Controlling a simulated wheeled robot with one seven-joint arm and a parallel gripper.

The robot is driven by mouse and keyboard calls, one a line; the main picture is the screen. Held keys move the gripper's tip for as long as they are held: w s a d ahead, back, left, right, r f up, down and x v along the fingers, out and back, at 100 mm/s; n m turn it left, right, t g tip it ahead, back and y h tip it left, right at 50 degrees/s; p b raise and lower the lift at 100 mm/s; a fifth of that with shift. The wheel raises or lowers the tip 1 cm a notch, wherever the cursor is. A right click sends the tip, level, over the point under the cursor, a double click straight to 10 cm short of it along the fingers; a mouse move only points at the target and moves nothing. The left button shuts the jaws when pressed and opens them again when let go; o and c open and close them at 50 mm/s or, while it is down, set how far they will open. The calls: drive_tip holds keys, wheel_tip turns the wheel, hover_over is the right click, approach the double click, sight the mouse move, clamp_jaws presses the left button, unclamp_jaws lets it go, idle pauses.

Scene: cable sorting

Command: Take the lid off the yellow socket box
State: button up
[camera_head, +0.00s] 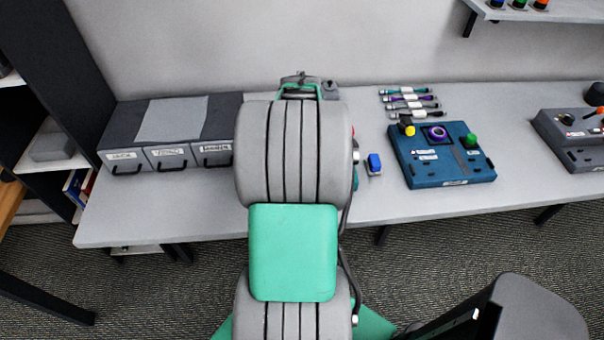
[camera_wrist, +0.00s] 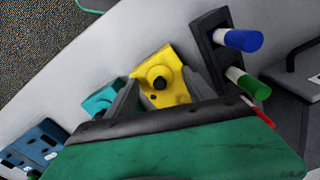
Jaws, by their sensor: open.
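The yellow socket box (camera_wrist: 172,62) is in the middle of the wrist view. It has a raised round yellow part with a dark centre on its top; I cannot tell where the lid's edge is. My gripper (camera_wrist: 158,79) is open, with one grey finger on either side of the yellow box in the picture. I cannot tell whether the fingers touch it or are still above it. The lower part of the box is hidden by my gripper body. In the head view the yellow box is hidden behind my arm.
A teal box (camera_wrist: 99,101) lies close left of the yellow one. A dark holder (camera_wrist: 209,32) with blue-ended and green-ended cylinders stands close right. In the head view, a small blue item (camera_head: 375,163), blue panel (camera_head: 430,170) and grey drawers (camera_head: 172,154) are on the table (camera_head: 200,210).

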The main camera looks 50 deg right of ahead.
drive_tip(key=shift+c, duration=0.5)
clamp_jaws()
drive_tip(key=shift+r, duration=0.1)
